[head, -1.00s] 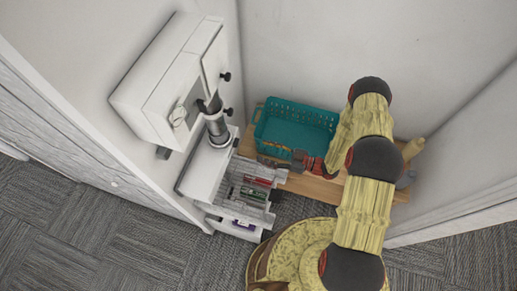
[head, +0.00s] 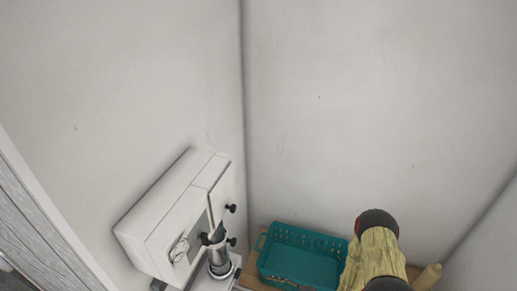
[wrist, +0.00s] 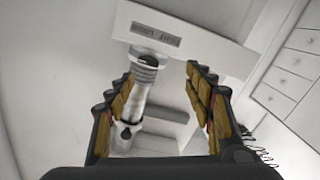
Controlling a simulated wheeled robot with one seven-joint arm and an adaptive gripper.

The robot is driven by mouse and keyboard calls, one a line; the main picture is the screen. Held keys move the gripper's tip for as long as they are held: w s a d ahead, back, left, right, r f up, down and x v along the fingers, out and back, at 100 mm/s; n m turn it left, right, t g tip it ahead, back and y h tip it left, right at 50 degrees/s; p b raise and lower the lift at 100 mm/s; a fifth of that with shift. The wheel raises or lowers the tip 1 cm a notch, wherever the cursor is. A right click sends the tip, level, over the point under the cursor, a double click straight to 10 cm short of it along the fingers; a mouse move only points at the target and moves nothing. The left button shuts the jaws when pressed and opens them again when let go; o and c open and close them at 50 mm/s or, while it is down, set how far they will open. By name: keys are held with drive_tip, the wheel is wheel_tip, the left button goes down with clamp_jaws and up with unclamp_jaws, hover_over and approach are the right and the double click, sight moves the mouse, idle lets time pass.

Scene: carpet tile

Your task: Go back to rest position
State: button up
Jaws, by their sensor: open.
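My gripper (wrist: 158,98) is open in the wrist view, its two padded fingers well apart with nothing held between them. A grey metal cylinder (wrist: 141,80) shows beyond the gap, nearer the left finger; I cannot tell how far off it is. My arm reaches in at the lower right of the head view, where only its upper links show. My gripper is out of the head view.
In the head view, a white wall box (head: 165,225) with a gauge hangs left, beside a metal cylinder (head: 219,262). A teal basket (head: 305,240) stands on a wooden surface near my arm. White drawers (wrist: 292,75) show right in the wrist view. Bare walls fill the upper head view.

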drive_tip(key=s+r+n+g+h+b, duration=0.3)
drive_tip(key=s+n+g, duration=0.8)
drive_tip(key=n, duration=1.2)
drive_tip(key=s+d+r+n+t+h+b, duration=0.35)
drive_tip(key=d+r+n+h+b, duration=0.75)
drive_tip(key=n, duration=1.4)
drive_tip(key=s+d+r+n+t+h+b, duration=0.1)
drive_tip(key=s+r+n+t+b, duration=0.1)
drive_tip(key=r+t+b, duration=0.2)
drive_tip(key=s+d+r+n+t+h+b, duration=0.1)
drive_tip(key=d+r+n+t+h+b, duration=0.1)
drive_tip(key=r, duration=0.4)
drive_tip(key=n+t+b, duration=0.1)
drive_tip(key=t+b, duration=0.1)
drive_tip(key=shift+s+d+r+b, duration=0.25)
drive_tip(key=shift+s+r+b, duration=0.05)
drive_tip(key=shift+s+b, duration=0.1)
drive_tip(key=shift+c, duration=1.2)
